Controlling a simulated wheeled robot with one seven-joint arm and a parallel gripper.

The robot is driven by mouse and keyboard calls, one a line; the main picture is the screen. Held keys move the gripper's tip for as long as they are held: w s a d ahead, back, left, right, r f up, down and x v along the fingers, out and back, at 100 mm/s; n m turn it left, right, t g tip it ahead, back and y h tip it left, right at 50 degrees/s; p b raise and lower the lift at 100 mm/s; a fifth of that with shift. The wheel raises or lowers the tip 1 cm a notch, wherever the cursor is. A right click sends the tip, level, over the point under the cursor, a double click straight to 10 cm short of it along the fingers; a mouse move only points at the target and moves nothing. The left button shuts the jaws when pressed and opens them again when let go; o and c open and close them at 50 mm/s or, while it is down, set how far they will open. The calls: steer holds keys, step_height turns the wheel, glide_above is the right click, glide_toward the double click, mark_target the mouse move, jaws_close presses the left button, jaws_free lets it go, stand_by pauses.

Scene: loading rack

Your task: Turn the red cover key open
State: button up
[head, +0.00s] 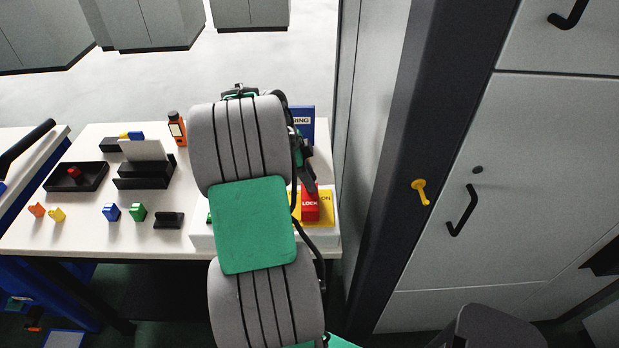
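A red part marked LOCK (310,208) stands on a yellow panel (326,210) at the right end of the white table. I take it to be the red cover key, but its upper part is partly hidden by my gripper. My gripper (311,186) is the dark shape reaching down just above and behind the red part, at the right side of my arm. I cannot tell whether it touches the red part or whether its fingers are open or shut. My grey and green arm hides much of the area to the left.
The white table (90,235) holds a black tray (90,178), a black holder (150,182), an orange handheld device (178,128) and several small coloured pieces. A blue sign (301,120) stands behind my gripper. Grey cabinets with a dark post (400,180) rise close on the right.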

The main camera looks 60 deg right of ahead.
jaws_close()
steer(key=shift+n+b, duration=0.3)
steer(key=shift+b, duration=0.05)
steer(key=shift+f+n+t+h+b, duration=0.2)
steer(key=shift+n+t+h+b, duration=0.25)
steer(key=shift+n+b, duration=0.75)
steer(key=n+t+h+b, duration=0.1)
steer(key=n+b, duration=0.2)
steer(key=n, duration=0.1)
steer(key=shift+n+b, duration=0.3)
steer(key=shift+b, duration=0.1)
steer(key=n+t+b, duration=0.1)
steer(key=n+b, duration=0.1)
steer(key=n+t+b, duration=0.1)
steer(key=n+b, duration=0.1)
steer(key=n, duration=0.1)
steer(key=shift+h, duration=0.35)
steer(key=n+t+b, duration=0.2)
steer(key=n, duration=0.3)
steer(key=shift+r, duration=0.15)
steer(key=shift+n+y, duration=0.3)
steer(key=shift+y, duration=0.1)
